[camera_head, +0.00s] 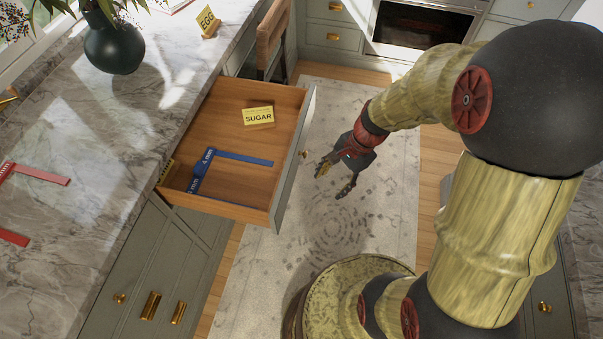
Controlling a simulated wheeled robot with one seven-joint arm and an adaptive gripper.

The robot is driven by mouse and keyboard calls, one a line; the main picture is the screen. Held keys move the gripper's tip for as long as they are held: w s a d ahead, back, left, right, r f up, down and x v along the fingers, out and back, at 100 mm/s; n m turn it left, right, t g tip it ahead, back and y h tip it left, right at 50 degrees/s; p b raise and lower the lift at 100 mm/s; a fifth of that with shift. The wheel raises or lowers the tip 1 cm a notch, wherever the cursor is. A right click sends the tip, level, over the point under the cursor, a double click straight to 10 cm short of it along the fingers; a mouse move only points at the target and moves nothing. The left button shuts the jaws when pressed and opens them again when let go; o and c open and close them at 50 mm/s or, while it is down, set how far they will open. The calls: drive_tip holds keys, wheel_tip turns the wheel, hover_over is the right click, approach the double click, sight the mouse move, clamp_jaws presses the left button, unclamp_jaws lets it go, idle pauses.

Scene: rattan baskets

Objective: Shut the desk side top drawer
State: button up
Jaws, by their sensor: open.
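The desk side top drawer (236,202) is pulled far out from under the marble counter, at the middle left of the head view. Its grey-green front (294,165) faces right and carries a small brass knob (304,154). Inside lie a yellow card marked SUGAR (258,116) and a blue T-shaped tool (225,158); another yellow piece sits partly hidden at the drawer's counter-side edge. My gripper (336,183) is open and empty, just to the right of the drawer front. It appears apart from the front.
The marble counter (120,150) on the left bears a dark vase (114,44), a yellow EGG card (207,22) and red tools (40,174). A rattan chair (271,38) stands beyond the drawer. An oven (420,30) is at the back. The rug (385,220) looks clear.

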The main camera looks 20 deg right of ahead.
drive_tip(key=w+f+m, duration=0.1)
drive_tip(key=w+m, duration=0.1)
drive_tip(key=w+f+m, duration=0.2)
drive_tip(key=m, duration=0.1)
drive_tip(key=shift+f+t, duration=0.15)
drive_tip(key=shift+t, duration=0.25)
drive_tip(key=shift+c, duration=1.2)
drive_tip(key=w+m, duration=0.1)
drive_tip(key=m, duration=0.1)
drive_tip(key=w+m+t, duration=0.1)
drive_tip(key=shift+w+d+r+m, duration=0.25)
drive_tip(key=shift+w+r+m, duration=0.05)
drive_tip(key=shift+r+m, duration=0.1)
drive_tip(key=shift+c, duration=1.3)
drive_tip(key=shift+w+d+f+m, duration=0.1)
drive_tip(key=shift+m, duration=0.5)
drive_tip(key=shift+c, duration=1.2)
drive_tip(key=b+x, duration=0.4)
drive_tip(key=x, duration=0.5)
drive_tip(key=shift+f, duration=0.3)
clamp_jaws()
drive_tip(key=shift+w+a+b, duration=0.25)
drive_tip(key=shift+w+a, duration=0.1)
drive_tip(key=shift+a, duration=0.3)
drive_tip(key=shift+w+a+b, duration=0.25)
drive_tip(key=shift+w+a, duration=0.1)
drive_tip(key=shift+a, duration=0.3)
drive_tip(key=shift+w+a+b, duration=0.25)
drive_tip(key=shift+w+a, duration=0.1)
drive_tip(key=shift+a, duration=0.3)
